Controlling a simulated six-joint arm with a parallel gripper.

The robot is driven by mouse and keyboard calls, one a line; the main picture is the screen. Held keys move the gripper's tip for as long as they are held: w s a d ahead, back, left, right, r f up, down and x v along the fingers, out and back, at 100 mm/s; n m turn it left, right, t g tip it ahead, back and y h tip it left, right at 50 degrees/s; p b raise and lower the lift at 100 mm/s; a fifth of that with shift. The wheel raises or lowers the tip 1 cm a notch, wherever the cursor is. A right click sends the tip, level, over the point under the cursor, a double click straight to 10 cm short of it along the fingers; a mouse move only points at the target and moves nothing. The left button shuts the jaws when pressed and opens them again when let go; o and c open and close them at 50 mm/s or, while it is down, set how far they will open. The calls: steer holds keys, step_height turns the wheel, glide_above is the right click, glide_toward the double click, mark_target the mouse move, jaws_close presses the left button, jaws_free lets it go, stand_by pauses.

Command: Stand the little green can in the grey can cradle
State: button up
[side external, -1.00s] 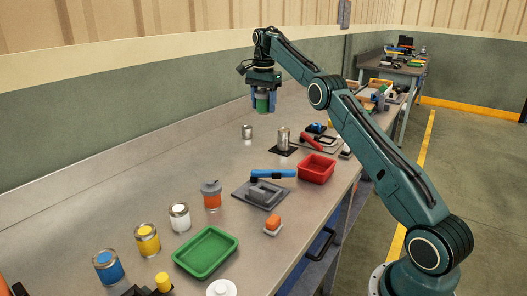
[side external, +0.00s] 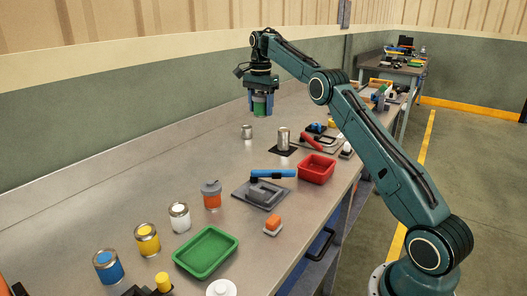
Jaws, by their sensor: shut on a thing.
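My gripper (side external: 261,113) is shut on the little green can (side external: 260,105). It holds the can upright, clear of the bench, toward the far back of the work area. The fingers cover the can's sides. The small grey cylinder (side external: 247,132) stands on the bench below and slightly left of the held can in the picture. I cannot tell for sure whether this is the grey can cradle. It is small and its top detail is unclear.
A taller silver can (side external: 283,138) stands on a dark mat to the right. Nearer are a red bin (side external: 316,169), a grey plate with a blue-handled tool (side external: 270,174), an orange jar (side external: 211,195), a green tray (side external: 206,251) and several paint cans. The bench's left back is clear.

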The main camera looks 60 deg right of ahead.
steer(key=shift+a+f, duration=0.35)
steer(key=shift+a, duration=0.3)
steer(key=s+a+f, duration=1)
steer(key=s+a, duration=0.1)
steer(key=a, duration=0.3)
steer(key=shift+s, duration=0.3)
steer(key=shift+d+f, duration=0.1)
steer(key=shift+f, duration=0.15)
steer(key=shift+f, duration=2.4)
steer(key=shift+f, duration=0.6)
